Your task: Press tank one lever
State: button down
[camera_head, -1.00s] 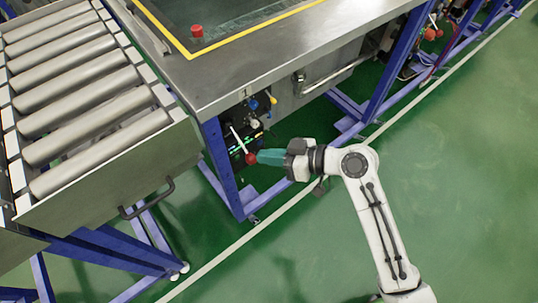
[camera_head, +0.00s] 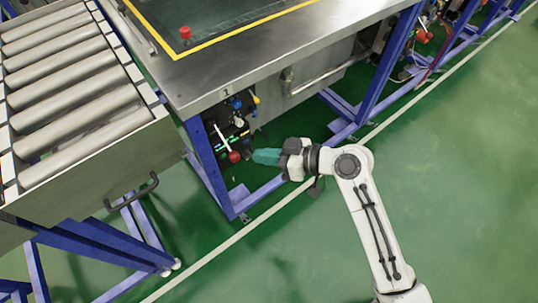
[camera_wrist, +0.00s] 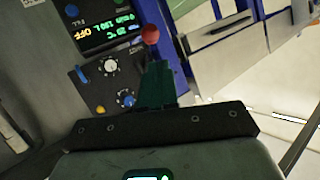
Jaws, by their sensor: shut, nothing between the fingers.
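Tank one is the steel tank with a "1" on its front edge (camera_head: 227,92). Its lever, a white rod with a red ball knob (camera_head: 234,156), slants down and out from the black control panel on the tank's front. The knob also shows in the wrist view (camera_wrist: 150,34), just beyond my fingertips. My gripper (camera_head: 255,156), with teal fingers, is shut and empty. It points left at the knob, a small gap to its right in the head view. In the wrist view the fingers (camera_wrist: 157,72) hide what lies directly behind them.
The panel has a lit display (camera_wrist: 105,32), a white dial (camera_wrist: 110,65) and a blue dial (camera_wrist: 127,100). A blue frame leg (camera_head: 208,165) stands left of the lever. A roller conveyor (camera_head: 75,95) is at the left. Green floor (camera_head: 460,180) is open at the right.

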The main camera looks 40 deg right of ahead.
jog(key=f+b+v, duration=0.1)
jog(key=v, duration=0.9)
jog(key=shift+s+f, duration=0.2)
jog(key=shift+s, duration=0.15)
jog(key=s+f+m+g+h+p, duration=0.2)
jog(key=s+f+m+g+h, duration=0.2)
jog(key=s+f+g+h, duration=0.4)
jog(key=s+f+g, duration=0.1)
jog(key=s+g, duration=0.1)
jog(key=s, duration=0.3)
jog(key=shift+d+m+p, duration=0.15)
jog(key=shift+m+p, duration=0.25)
dwell(1.7)
